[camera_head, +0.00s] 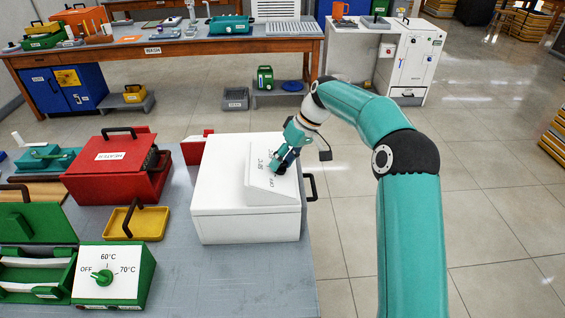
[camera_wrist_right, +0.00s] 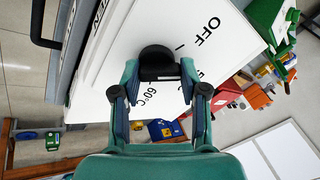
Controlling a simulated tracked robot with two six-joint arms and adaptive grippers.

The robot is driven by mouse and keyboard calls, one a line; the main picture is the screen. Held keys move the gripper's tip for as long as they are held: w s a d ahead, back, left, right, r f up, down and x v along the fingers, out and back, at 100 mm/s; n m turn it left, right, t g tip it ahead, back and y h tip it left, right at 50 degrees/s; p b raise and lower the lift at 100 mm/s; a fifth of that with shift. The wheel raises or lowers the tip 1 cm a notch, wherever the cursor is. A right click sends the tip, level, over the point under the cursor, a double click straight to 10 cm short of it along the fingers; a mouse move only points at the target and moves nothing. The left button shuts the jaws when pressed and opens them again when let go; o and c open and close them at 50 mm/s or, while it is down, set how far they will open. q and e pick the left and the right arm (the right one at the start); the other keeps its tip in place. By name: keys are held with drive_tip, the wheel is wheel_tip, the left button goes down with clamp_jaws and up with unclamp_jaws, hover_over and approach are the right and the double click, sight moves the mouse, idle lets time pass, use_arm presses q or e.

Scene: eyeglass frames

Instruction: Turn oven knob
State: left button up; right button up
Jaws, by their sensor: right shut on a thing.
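The white oven (camera_head: 222,185) stands on the near grey table, with a sloped control panel (camera_head: 256,184) on its right side. The panel carries printed marks; OFF and 60°C are readable in the wrist view. The black oven knob (camera_wrist_right: 157,57) sits on this panel (camera_wrist_right: 125,45). My right gripper (camera_head: 283,163) reaches down to the panel from above, its fingers partly hiding the knob in the head view. In the wrist view my right gripper (camera_wrist_right: 160,74) is shut on the knob, one finger on each side. My left gripper is not in view.
Left of the oven are a red HEATER box (camera_head: 105,176), a yellow box (camera_head: 146,222) and a green box with a dial (camera_head: 128,262). A black handle (camera_head: 310,187) projects from the oven's right side at the table edge. Open floor lies beyond.

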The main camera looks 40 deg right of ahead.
drive_tip(key=n, duration=0.2)
drive_tip(key=n+b, duration=0.1)
drive_tip(key=n, duration=0.1)
drive_tip(key=f+n, duration=0.1)
drive_tip(key=n, duration=0.1)
drive_tip(key=shift+s, duration=0.2)
drive_tip(key=shift+r+n, duration=0.1)
drive_tip(key=shift+n, duration=0.3)
drive_tip(key=o, duration=1.1)
drive_tip(key=shift+o, duration=0.2)
drive_tip(key=shift+w, duration=0.15)
drive_tip(key=shift+r, duration=0.25)
drive_tip(key=shift+d+r, duration=0.15)
drive_tip(key=shift+r, duration=0.05)
drive_tip(key=v, duration=1.1)
drive_tip(key=shift+d, duration=0.1)
